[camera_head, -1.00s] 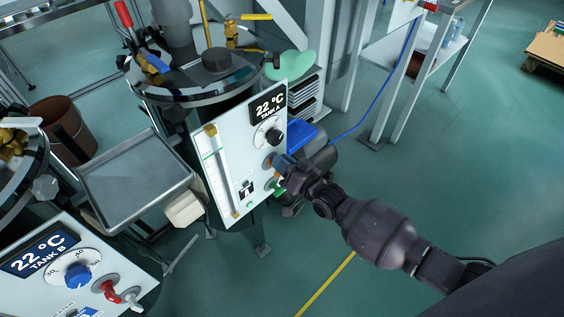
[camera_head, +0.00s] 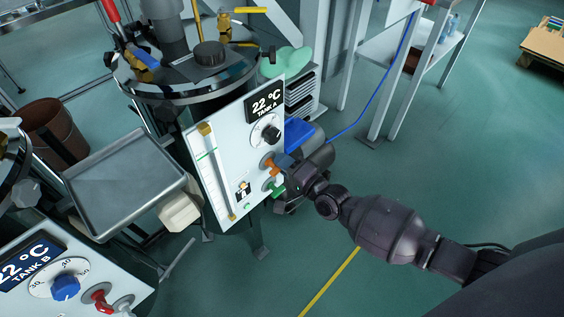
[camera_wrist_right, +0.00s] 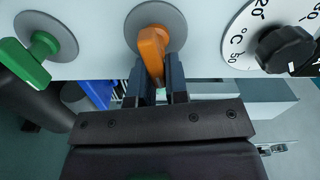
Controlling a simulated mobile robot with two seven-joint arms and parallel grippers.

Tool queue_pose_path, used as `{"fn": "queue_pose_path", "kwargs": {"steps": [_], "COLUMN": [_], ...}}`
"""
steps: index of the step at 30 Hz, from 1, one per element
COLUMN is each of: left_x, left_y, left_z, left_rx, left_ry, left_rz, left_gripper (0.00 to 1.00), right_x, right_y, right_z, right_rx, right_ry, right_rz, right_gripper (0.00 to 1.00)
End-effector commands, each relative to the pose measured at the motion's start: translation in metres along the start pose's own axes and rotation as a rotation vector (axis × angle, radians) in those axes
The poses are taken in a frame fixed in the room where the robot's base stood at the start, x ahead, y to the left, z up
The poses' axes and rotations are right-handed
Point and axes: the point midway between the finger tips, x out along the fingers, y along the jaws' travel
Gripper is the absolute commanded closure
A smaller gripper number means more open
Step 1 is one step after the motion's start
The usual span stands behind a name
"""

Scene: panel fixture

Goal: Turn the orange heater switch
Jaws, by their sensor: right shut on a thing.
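The orange heater switch (camera_head: 271,165) sits on the white Tank A panel (camera_head: 226,150), below a black dial. In the right wrist view the orange switch (camera_wrist_right: 152,48) stands on a round grey plate, its lever pointing down between my fingers. My right gripper (camera_head: 282,166) reaches the panel from the right. In the wrist view its two dark fingers (camera_wrist_right: 160,80) are shut on the orange lever, one on each side. The lever's tip is partly hidden between the fingers. My left gripper is not in view.
A green switch (camera_wrist_right: 30,62) is beside the orange one, and a black dial (camera_wrist_right: 284,48) is on its other side. A metal tray (camera_head: 125,180) and the Tank B panel (camera_head: 90,290) are at left. Open floor lies at right.

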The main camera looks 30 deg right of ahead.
Motion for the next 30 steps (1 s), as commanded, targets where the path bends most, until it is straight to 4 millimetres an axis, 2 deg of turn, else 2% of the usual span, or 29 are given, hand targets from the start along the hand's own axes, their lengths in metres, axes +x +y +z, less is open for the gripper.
{"fn": "queue_pose_path", "kwargs": {"steps": [1, 10, 27, 28, 30], "left_x": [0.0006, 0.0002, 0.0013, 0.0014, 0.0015], "left_y": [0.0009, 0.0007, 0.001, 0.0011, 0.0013], "left_z": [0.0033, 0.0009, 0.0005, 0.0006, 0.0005], "left_rx": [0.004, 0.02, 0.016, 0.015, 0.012], "left_ry": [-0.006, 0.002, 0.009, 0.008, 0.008], "left_rz": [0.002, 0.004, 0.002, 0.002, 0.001], "left_gripper": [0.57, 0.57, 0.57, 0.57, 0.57], "right_x": [-0.0016, -0.0014, -0.001, -0.001, -0.001], "right_y": [0.0051, 0.0064, 0.0056, 0.0056, 0.0056], "right_z": [0.0026, 0.0028, 0.0031, 0.0031, 0.003], "right_rx": [0.03, 0.153, 0.183, 0.182, 0.182], "right_ry": [-0.004, -0.003, -0.004, -0.004, -0.004], "right_rz": [0.006, 0.006, 0.005, 0.005, 0.004], "right_gripper": [1.0, 1.0, 1.0, 0.84, 0.73]}}
